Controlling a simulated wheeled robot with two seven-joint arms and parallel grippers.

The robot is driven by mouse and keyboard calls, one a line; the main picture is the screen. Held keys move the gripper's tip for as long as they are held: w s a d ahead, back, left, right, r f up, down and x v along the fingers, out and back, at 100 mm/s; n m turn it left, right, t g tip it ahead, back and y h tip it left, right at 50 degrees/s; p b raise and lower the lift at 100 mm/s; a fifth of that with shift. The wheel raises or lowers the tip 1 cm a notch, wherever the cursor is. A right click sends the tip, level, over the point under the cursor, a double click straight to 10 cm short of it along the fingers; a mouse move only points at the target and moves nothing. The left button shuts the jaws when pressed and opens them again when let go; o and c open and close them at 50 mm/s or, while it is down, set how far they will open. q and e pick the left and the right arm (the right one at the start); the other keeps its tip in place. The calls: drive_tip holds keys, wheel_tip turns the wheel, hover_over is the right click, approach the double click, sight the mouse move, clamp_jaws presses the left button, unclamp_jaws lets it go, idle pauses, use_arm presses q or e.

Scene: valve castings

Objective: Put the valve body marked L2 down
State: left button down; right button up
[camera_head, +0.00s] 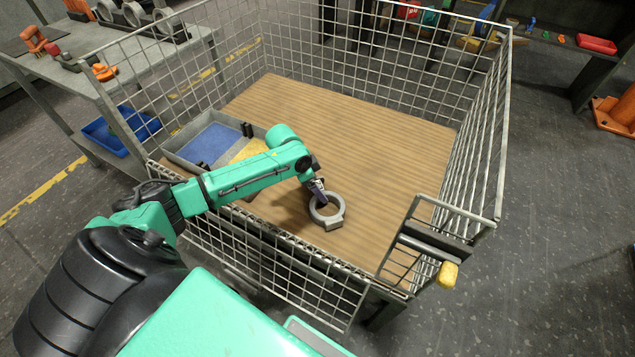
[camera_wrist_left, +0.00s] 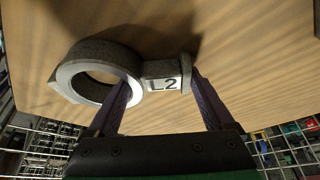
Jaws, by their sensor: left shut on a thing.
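The valve body marked L2 (camera_head: 327,213) is a grey metal ring with a short block-shaped neck. In the left wrist view the valve body (camera_wrist_left: 95,72) has its ring on the left and the L2 label on its neck. My left gripper (camera_head: 318,194) is shut on it, with a purple finger on each side of the labelled part in the wrist view (camera_wrist_left: 162,92). The valve body is over the wooden floor (camera_head: 350,120) of the wire cage, towards the front. I cannot tell whether it touches the floor. My right gripper is not in view.
Wire mesh walls (camera_head: 480,120) surround the wooden floor. A grey tray with a blue section (camera_head: 209,143) and a yellow section stands inside at the left. The back and right of the floor are clear. A table (camera_head: 88,48) with castings stands outside, back left.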

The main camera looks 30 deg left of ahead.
use_arm(q)
drive_tip(key=shift+w, duration=0.1)
idle(0.6)
unclamp_jaws()
drive_tip(key=shift+s+f, duration=0.2)
drive_tip(key=shift+s, duration=0.05)
drive_tip(key=shift+a+r, duration=0.1)
drive_tip(key=shift+r, duration=0.25)
drive_tip(key=p+v, duration=0.4)
drive_tip(key=v, duration=1)
drive_tip(key=shift+p, duration=0.35)
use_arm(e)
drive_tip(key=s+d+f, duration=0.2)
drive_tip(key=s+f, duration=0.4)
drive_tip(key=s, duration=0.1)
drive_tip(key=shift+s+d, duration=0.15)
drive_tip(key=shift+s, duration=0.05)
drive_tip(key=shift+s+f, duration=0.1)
